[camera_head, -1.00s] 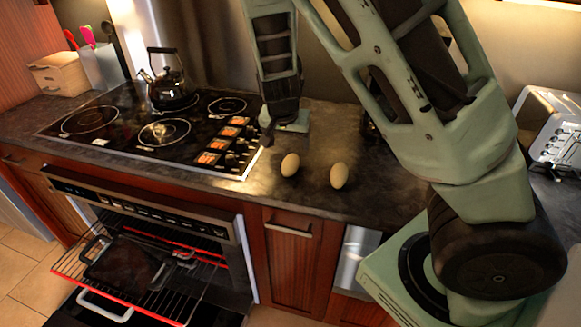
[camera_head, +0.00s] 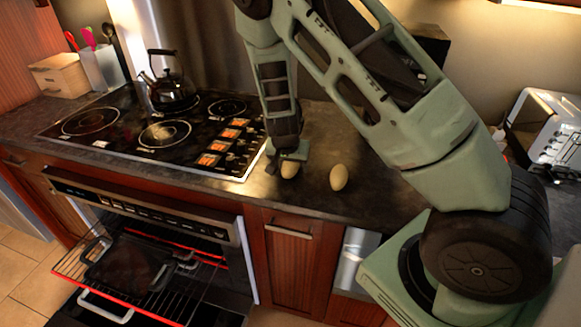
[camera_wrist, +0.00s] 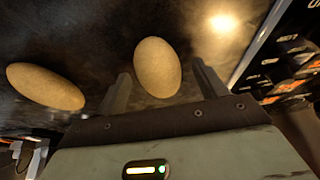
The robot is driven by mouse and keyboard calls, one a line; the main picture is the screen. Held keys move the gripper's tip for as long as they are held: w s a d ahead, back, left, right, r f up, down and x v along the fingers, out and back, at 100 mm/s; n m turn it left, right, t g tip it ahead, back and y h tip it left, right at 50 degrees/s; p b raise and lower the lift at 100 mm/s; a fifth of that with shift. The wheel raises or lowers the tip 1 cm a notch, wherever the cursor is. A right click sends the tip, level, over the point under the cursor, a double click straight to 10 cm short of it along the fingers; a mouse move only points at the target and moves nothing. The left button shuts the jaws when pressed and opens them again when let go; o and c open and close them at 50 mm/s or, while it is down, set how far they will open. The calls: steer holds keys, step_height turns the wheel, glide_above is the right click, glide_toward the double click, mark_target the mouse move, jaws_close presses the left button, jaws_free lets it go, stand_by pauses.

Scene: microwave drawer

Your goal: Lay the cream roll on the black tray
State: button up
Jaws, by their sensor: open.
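Two cream, egg-shaped rolls lie on the dark counter right of the cooktop: a left one (camera_head: 289,171) and a right one (camera_head: 339,178). My gripper (camera_head: 289,156) is open, pointing down over the left roll and hiding its top. In the wrist view, the left roll (camera_wrist: 157,67) shows between the two spread fingers (camera_wrist: 161,70), with gaps visible on both sides. The other roll (camera_wrist: 45,86) lies outside the fingers at the left. The black tray (camera_head: 122,264) rests on the pulled-out oven rack at lower left and looks empty.
The oven rack (camera_head: 180,303) has red edges and sticks out below the counter front. The cooktop (camera_head: 130,128) carries a kettle (camera_head: 170,85). A toaster (camera_head: 555,135) stands at far right. The counter in front of the rolls is clear.

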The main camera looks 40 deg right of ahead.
steer(key=c, duration=1.1)
